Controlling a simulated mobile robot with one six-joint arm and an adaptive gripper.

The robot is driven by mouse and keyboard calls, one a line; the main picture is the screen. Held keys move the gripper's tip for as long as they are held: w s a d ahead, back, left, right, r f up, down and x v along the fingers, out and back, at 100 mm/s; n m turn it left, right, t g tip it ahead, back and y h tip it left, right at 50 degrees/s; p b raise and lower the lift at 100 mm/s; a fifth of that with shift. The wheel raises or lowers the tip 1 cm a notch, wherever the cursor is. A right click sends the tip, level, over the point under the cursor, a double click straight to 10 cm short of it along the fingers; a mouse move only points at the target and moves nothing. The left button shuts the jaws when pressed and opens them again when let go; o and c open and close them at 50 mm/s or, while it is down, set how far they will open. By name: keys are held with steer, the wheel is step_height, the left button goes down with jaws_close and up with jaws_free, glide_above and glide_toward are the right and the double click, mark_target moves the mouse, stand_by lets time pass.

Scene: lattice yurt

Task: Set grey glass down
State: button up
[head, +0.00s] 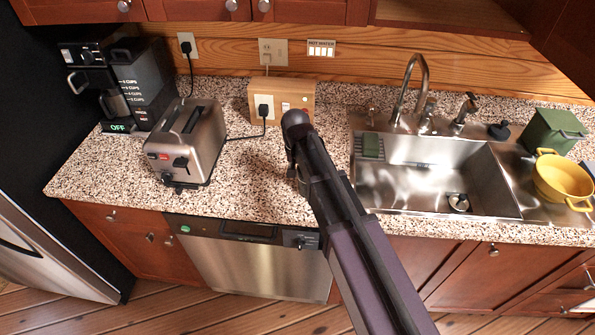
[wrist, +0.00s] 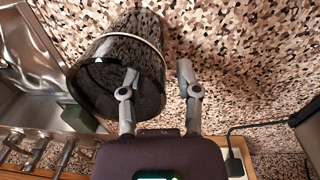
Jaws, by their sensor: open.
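The grey glass (wrist: 112,62) is dark, shiny and see-through, with a pale band around it, at the upper left of the wrist view. It appears to stand on the speckled counter, though its contact is not clear. My gripper (wrist: 157,72) is open. Its left finger overlaps the glass in the picture, and its right finger is clear of the glass, over bare counter. I cannot tell whether the left finger touches the glass. In the head view my arm hides most of the gripper and I cannot make out the glass.
The steel sink (head: 400,190) lies right of my arm, with a faucet (head: 411,88) behind. A toaster (head: 187,142) and a coffee maker (head: 122,85) stand left. A wooden socket box (head: 281,97) stands at the back. Counter (head: 250,185) between toaster and arm is clear.

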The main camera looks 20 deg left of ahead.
steer(key=shift+r, duration=0.1)
step_height(320, 180, up, 12)
steer(key=p, duration=1.2)
steer(key=shift+a, duration=0.3)
steer(key=shift+s, duration=0.1)
stand_by(0.6)
steer(key=s+d+m, duration=0.1)
steer(key=s+d, duration=0.1)
steer(key=d, duration=1.8)
steer(key=s+d+m, duration=0.1)
steer(key=s+d, duration=0.2)
steer(key=d, duration=1.7)
steer(key=shift+s+d+m+y, duration=0.2)
steer(key=shift+m+y, duration=0.1)
